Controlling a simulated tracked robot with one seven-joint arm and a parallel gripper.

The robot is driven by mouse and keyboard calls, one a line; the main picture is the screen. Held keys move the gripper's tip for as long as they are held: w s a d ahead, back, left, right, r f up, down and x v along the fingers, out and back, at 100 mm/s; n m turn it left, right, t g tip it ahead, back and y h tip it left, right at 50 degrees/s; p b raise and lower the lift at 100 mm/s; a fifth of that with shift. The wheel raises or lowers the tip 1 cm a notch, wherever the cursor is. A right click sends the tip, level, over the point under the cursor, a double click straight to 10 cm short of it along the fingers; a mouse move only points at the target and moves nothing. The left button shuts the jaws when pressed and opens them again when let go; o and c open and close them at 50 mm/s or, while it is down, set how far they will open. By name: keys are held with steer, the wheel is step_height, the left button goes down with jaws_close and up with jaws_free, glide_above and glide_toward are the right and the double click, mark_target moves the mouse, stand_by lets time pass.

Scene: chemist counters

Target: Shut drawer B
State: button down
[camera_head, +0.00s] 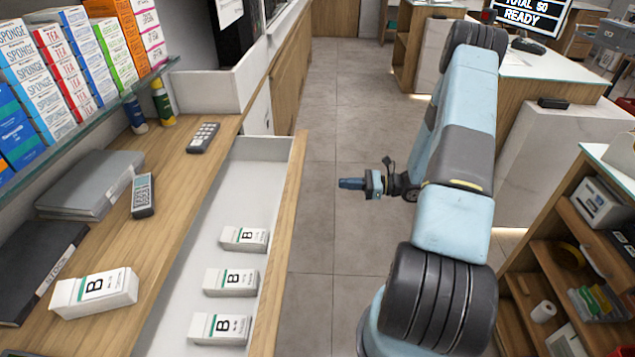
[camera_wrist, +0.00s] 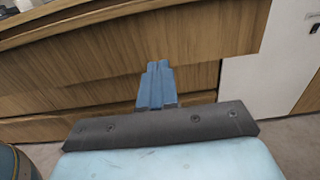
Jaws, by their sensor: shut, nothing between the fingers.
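Drawer B (camera_head: 245,173) stands pulled out from under the wooden counter, at the centre left of the head view. It has a white inside and a wooden front. Several white boxes marked B (camera_head: 231,280) lie in it, towards the near end. My gripper (camera_head: 345,184) is to the right of the drawer front, out over the aisle, pointing left and apart from it. Its blue fingers are closed together with nothing between them. The wrist view shows the fingers (camera_wrist: 157,78) in front of a wooden front (camera_wrist: 200,35); contact cannot be told there.
Another B box (camera_head: 95,292), a calculator (camera_head: 144,195), a keypad (camera_head: 203,137) and folders (camera_head: 90,183) lie on the counter (camera_head: 170,200). Coloured boxes (camera_head: 85,55) fill the glass shelf above. The tiled aisle (camera_head: 330,255) is clear. A shelf unit (camera_head: 560,240) stands at right.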

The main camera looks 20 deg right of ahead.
steer(key=x, duration=1.3)
steer(key=shift+a, duration=0.4)
